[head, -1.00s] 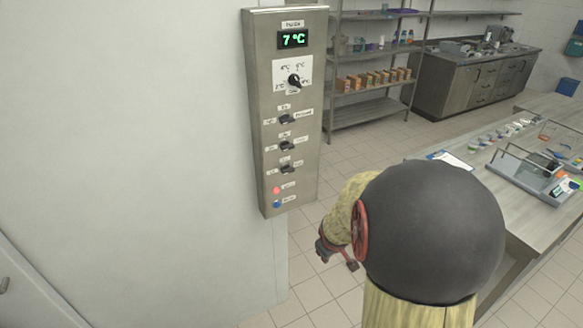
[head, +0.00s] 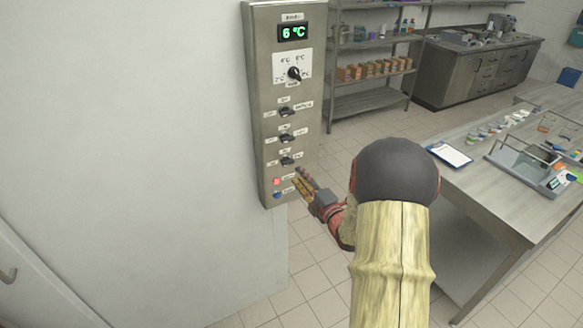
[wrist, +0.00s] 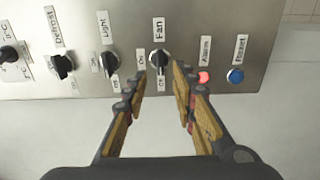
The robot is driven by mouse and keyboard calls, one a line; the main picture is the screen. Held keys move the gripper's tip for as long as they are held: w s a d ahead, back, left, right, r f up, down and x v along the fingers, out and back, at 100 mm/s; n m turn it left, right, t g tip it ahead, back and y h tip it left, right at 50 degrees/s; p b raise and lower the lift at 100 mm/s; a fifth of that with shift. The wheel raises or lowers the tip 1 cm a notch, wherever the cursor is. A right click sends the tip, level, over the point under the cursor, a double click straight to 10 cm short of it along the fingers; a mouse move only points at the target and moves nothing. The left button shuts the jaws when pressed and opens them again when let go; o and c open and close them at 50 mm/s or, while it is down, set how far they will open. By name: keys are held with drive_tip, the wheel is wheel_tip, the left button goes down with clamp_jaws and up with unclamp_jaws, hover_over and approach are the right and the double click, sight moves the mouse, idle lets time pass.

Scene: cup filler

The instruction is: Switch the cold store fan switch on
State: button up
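The fan switch (wrist: 159,60), a small rotary knob with a dark lever on the steel control panel, carries a "Fan" label and small On and Off labels. I cannot tell for sure which way it points. In the head view it is the lowest of three knobs (head: 288,161). My gripper (wrist: 158,82) is open, its two fingers apart, lined up with the fan knob. The fingertips are close to the panel; nothing is held between them, and contact with the knob is not visible. In the head view my gripper (head: 304,183) is just below and right of the knob.
The panel (head: 262,90) has a display (head: 292,32) reading 6 °C, a dial (head: 294,73), Defrost (wrist: 62,66) and Light (wrist: 109,62) knobs, a lit red alarm lamp (wrist: 204,77) and a blue Reset button (wrist: 236,75). A table (head: 480,195) stands at right.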

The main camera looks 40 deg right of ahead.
sight(289, 164)
drive_tip(key=x, duration=0.7)
drive_tip(key=shift+c, duration=0.6)
clamp_jaws()
